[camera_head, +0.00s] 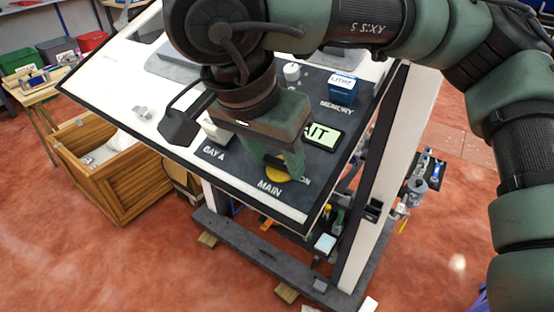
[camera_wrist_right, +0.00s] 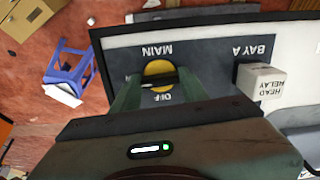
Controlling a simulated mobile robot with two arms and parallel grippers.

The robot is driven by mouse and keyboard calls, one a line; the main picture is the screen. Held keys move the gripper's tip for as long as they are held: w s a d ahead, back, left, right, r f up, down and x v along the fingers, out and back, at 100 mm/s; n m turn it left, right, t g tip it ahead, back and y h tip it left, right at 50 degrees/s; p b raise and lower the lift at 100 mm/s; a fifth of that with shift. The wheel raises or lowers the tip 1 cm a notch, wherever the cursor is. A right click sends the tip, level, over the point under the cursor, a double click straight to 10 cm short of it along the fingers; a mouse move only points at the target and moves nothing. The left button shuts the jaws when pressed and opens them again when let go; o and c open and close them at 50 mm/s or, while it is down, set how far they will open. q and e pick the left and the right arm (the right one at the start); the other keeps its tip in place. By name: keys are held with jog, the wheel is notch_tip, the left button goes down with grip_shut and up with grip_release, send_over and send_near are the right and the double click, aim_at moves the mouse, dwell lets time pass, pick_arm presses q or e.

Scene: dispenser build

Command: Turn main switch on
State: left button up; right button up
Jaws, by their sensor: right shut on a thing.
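The main switch (camera_head: 277,176) is a yellow dial at the panel's near edge, just above the label MAIN. ON is printed to its right. In the right wrist view the dial (camera_wrist_right: 156,70) has a dark bar across it, with OFF printed beside it. My right gripper (camera_head: 283,168) reaches down over the dial and is shut on its handle. Its two green fingers (camera_wrist_right: 158,86) stand on either side of the dial in the wrist view. The fingers partly hide the dial and labels, so I cannot tell its exact setting. My left gripper is not in view.
A white HEAD RELAY block (camera_wrist_right: 262,80) sits at BAY A next to the switch. A lit display (camera_head: 322,136) ending in "IT" and a blue-topped block (camera_head: 342,87) at MEMORY are nearby. A wooden crate (camera_head: 125,185) stands on the floor at left.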

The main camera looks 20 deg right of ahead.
jog(key=shift+m, duration=0.5)
jog(key=o, duration=1.4)
jog(key=shift+r, duration=0.15)
jog(key=v, duration=0.7)
jog(key=shift+a+r, duration=0.15)
jog(key=shift+r, duration=0.1)
